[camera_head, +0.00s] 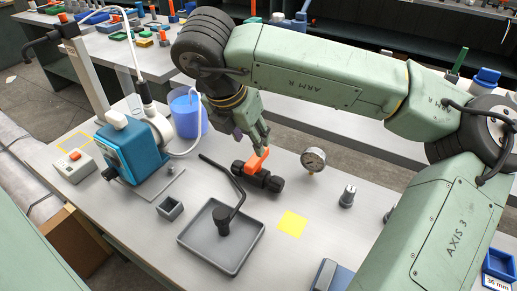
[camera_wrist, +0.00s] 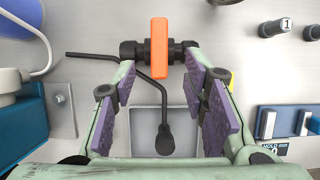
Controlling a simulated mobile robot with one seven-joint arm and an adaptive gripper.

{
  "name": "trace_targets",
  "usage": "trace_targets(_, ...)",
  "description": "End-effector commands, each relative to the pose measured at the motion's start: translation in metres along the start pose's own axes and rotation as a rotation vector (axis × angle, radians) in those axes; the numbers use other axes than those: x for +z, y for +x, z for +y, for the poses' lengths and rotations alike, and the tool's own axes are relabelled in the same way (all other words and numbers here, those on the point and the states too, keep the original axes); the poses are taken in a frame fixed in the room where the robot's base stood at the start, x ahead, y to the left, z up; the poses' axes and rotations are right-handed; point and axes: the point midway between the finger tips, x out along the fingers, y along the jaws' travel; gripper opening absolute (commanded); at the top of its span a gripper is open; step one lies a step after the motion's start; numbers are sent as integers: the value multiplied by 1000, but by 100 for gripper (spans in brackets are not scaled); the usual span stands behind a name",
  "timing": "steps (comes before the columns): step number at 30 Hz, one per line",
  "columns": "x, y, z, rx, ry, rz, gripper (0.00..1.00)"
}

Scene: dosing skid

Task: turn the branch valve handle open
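The branch valve has a black body (camera_head: 268,181) and an orange handle (camera_head: 257,160). In the wrist view the handle (camera_wrist: 161,48) stands crosswise to the black body (camera_wrist: 132,49), which runs left to right. My gripper (camera_head: 252,138) is just above and behind the valve in the head view. In the wrist view my gripper (camera_wrist: 160,78) is open and empty, with purple pads on both fingers. The handle lies beyond the fingertips, roughly midway between them. I cannot tell whether a finger touches the valve.
A pressure gauge (camera_head: 313,159) stands right of the valve. A blue pump (camera_head: 133,150) and blue beaker (camera_head: 187,115) are left. A yellow square (camera_head: 291,223) marks clear bench at the front.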

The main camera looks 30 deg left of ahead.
Motion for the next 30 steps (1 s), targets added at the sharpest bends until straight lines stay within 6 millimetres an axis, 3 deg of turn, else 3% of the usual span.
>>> trace_targets(6, 0, 41, 0, 1, -2, 7, 40)
trace_targets(13, -1, 73, 1, 3, -4, 5, 40)
trace_targets(25, -2, 83, 1, 4, -5, 4, 40)
trace_targets(30, -1, 83, 1, 4, -5, 4, 29)
